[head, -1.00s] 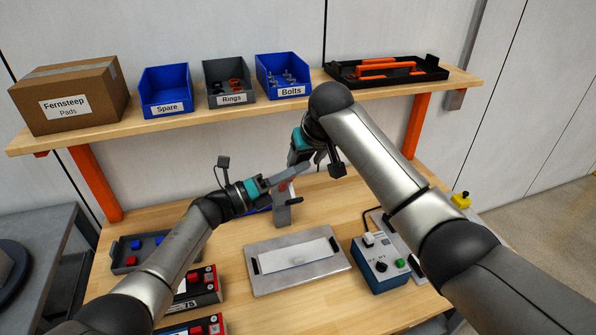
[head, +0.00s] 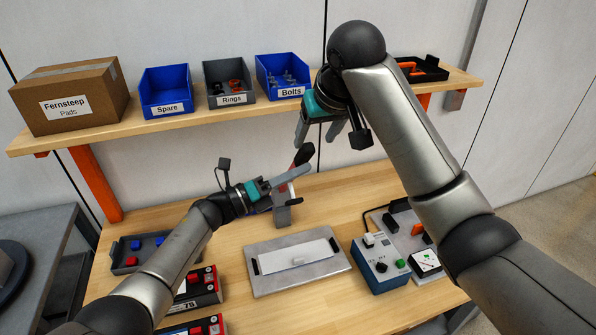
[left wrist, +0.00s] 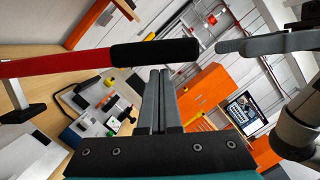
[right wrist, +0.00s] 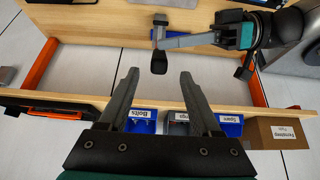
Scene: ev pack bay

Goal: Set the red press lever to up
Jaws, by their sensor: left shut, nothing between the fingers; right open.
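The press lever is a red bar with a black grip (head: 303,155). In the head view it rises from the grey press post (head: 281,213), tilted up and to the right. In the left wrist view the red bar (left wrist: 60,65) comes in from the left, and its black grip passes across the fingertips. My left gripper (head: 305,171) is shut and empty beside the lever, below its grip; I cannot tell if they touch. My right gripper (head: 318,140) is open and empty, up and to the right of the grip. The right wrist view also shows the grip (right wrist: 159,62) beyond its fingers.
A metal plate (head: 262,280) lies in front of the press, with a blue control box (head: 378,268) to its right. The shelf (head: 215,118) with bins runs behind. A parts tray (head: 128,262) sits left, near my left arm.

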